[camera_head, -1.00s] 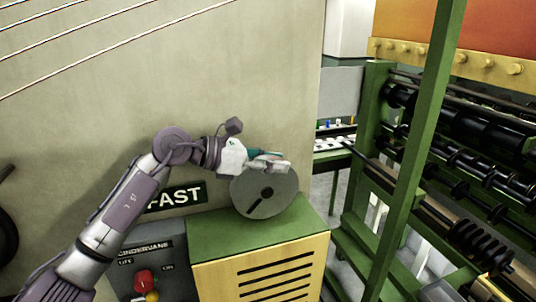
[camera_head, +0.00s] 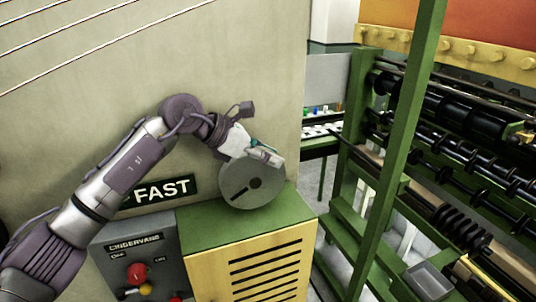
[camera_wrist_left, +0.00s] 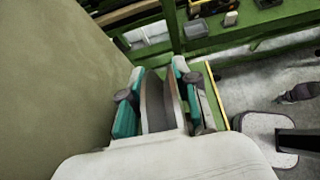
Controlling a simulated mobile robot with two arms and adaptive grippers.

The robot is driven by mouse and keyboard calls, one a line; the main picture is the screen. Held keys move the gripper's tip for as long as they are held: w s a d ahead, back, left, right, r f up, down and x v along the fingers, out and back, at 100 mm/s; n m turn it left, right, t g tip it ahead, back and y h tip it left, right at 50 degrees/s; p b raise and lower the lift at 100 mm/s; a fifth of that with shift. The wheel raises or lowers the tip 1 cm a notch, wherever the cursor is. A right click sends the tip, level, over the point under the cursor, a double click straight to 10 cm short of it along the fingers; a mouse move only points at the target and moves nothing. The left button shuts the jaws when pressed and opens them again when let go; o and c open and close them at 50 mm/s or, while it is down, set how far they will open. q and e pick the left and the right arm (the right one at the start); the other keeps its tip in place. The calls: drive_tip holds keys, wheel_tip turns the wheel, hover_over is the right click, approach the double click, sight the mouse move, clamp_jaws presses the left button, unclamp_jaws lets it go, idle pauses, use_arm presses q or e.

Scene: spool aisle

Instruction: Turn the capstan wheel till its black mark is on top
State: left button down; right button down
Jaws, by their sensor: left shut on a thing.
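The capstan wheel (camera_head: 248,194) is a grey disc with a dark hub, standing upright above the green top of a cabinet. Its black mark (camera_head: 239,194) lies left of the hub and a little below it. My left gripper (camera_head: 266,155) is at the wheel's upper rim, slightly right of the top, and is shut on it. In the left wrist view the wheel's curved rim (camera_wrist_left: 160,102) sits between the teal-padded fingers. The fingers hide part of the upper rim. My right gripper is not in view.
The cabinet's green top (camera_head: 225,226) is below the wheel. A grey control box (camera_head: 150,252) with a red knob (camera_head: 137,273) and a FAST sign (camera_head: 162,190) are to the left. A green post (camera_head: 385,175) and a roller machine (camera_head: 460,150) stand right.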

use_arm(q)
drive_tip(key=c, duration=0.8)
unclamp_jaws()
drive_tip(key=shift+c, duration=0.2)
wheel_tip(320, 180, up, 7)
hover_over(225, 166)
